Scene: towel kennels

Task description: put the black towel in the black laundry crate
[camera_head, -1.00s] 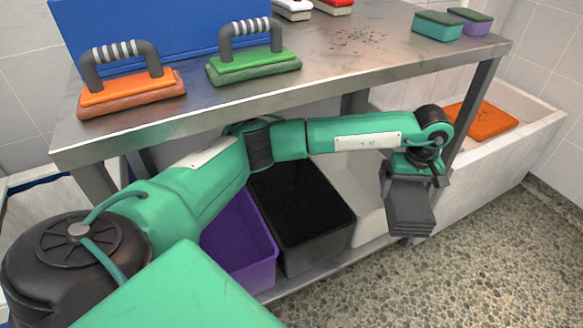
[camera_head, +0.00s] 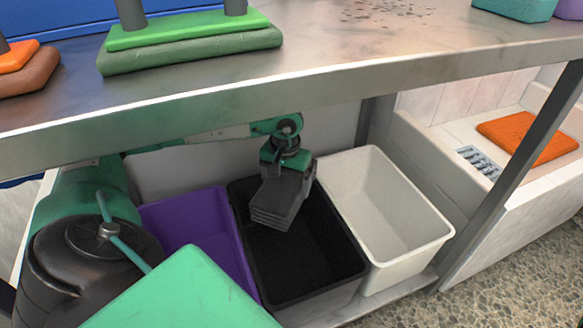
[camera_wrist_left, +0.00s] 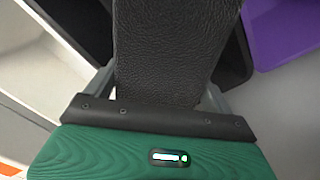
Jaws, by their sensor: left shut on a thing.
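The black towel (camera_head: 276,203) is a folded dark stack hanging from my left gripper (camera_head: 287,176). The gripper is shut on it. In the head view the towel is over the back part of the black laundry crate (camera_head: 318,281); how far it is below the rim I cannot tell. In the left wrist view the towel (camera_wrist_left: 168,45) fills the middle, with its textured dark surface running away from the gripper (camera_wrist_left: 160,103). The crate's floor shows empty in front of the towel. My right gripper is not in view.
A purple crate (camera_head: 236,262) stands left of the black crate and a white crate (camera_head: 440,236) right of it, all under the metal table (camera_head: 330,82). An orange towel (camera_head: 527,137) lies on the trough at right. A table leg (camera_head: 512,180) stands before the trough.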

